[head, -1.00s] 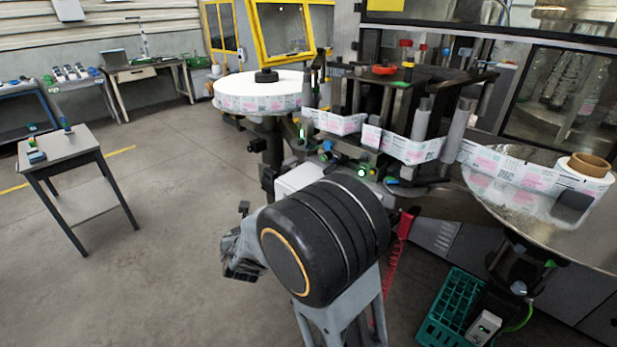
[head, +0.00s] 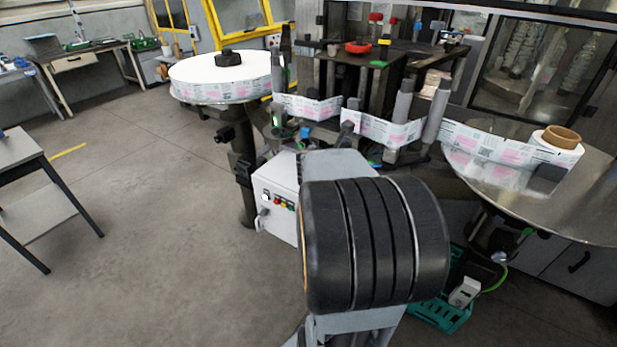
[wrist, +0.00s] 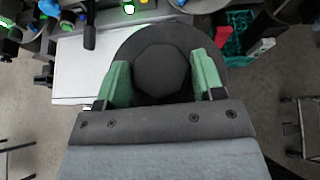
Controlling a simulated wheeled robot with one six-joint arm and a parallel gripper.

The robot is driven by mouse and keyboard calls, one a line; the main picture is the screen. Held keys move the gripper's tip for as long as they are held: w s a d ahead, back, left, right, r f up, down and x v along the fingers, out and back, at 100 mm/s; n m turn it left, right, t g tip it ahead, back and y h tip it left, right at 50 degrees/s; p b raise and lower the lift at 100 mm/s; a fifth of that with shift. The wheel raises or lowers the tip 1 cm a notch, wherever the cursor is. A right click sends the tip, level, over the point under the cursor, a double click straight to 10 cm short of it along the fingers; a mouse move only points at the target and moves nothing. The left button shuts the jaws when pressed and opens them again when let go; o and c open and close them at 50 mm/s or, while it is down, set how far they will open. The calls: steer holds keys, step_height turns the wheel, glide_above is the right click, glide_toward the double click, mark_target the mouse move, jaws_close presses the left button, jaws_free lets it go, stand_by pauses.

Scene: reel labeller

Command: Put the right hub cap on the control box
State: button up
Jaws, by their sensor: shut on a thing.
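My gripper (wrist: 164,85) is shut on the right hub cap (wrist: 155,70) in the wrist view. The cap is a dark round disc with a faceted knob, and the green fingers stand on both sides of the knob. The control box (head: 272,206) is a white box with small coloured buttons on its front, below the labeller. Its pale top (wrist: 80,68) shows in the wrist view to the left of the cap, and the cap covers part of the view there. I cannot tell how high the cap is above it. In the head view my arm hides the gripper, the cap and part of the box.
Another black hub cap (head: 229,58) sits on the left label reel (head: 222,75). The right reel shows a bare brown core (head: 561,137). Label rollers (head: 402,105) stand behind the box. A green crate (head: 440,315) is on the floor at right. Floor at left is open.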

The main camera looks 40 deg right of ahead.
steer(key=shift+s+d+r+m, duration=0.35)
steer(key=shift+s+d, duration=0.15)
steer(key=shift+s, duration=0.1)
steer(key=shift+d+f+g, duration=0.1)
steer(key=shift+d+g, duration=0.2)
steer(key=w+d+f, duration=0.1)
steer(key=w, duration=0.1)
steer(key=w+d+f, duration=0.1)
steer(key=w, duration=0.1)
steer(key=w+d+f+p, duration=0.1)
steer(key=w, duration=0.2)
steer(key=shift+w+f, duration=0.1)
steer(key=shift+f, duration=0.1)
steer(key=w+f, duration=0.1)
steer(key=f, duration=0.1)
steer(key=w+d+f, duration=0.1)
steer(key=w+f, duration=0.1)
steer(key=f, duration=0.1)
steer(key=w+d+f, duration=0.1)
steer(key=w+f, duration=0.1)
steer(key=f, duration=0.1)
steer(key=shift+p, duration=0.3)
steer(key=shift+f, duration=0.6)
